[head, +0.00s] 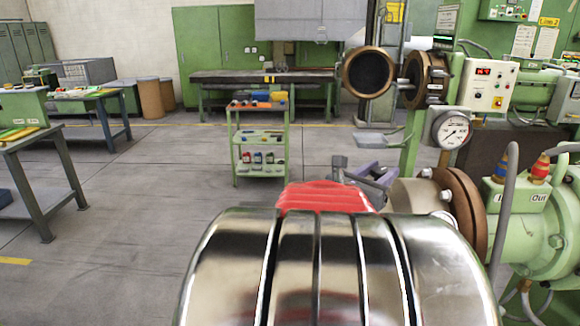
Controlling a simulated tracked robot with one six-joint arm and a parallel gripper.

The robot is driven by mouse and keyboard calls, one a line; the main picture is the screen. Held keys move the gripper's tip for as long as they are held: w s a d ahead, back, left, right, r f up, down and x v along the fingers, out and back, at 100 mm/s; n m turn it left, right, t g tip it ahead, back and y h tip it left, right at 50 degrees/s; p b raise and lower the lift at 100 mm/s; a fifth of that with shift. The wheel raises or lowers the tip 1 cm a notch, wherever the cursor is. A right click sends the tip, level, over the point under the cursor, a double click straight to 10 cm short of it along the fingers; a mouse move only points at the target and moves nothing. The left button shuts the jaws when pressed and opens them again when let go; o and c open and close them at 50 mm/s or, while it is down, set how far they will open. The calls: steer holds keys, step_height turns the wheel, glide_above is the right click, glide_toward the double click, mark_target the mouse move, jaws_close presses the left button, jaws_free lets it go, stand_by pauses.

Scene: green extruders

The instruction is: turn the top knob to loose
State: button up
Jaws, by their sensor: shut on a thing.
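A small grey and purple metal assembly shows just beyond a red rounded part (325,198) near the middle of the head view. My gripper (368,178) appears to be there, small and partly hidden. It is shut on what seems to be the top knob, beside the beige cylinder and brown flange (466,215) at the right. The large shiny banded metal body in the foreground hides what lies below. The knob's shape and its turned position cannot be made out.
A pressure gauge (451,130) and a control box (487,84) stand close at the right. An open round flange (368,73) juts out behind. A green trolley (259,140) stands further back. The floor at the left is clear up to the workbenches (80,110).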

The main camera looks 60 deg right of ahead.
mark_target(375, 175)
steer(key=o, duration=1)
steer(key=shift+o, duration=0.2)
steer(key=shift+w+a, duration=0.25)
steer(key=shift+a, duration=1)
steer(key=shift+w+a, duration=0.2)
steer(key=shift+a, duration=1)
steer(key=shift+w+a, duration=0.25)
steer(key=shift+a, duration=1)
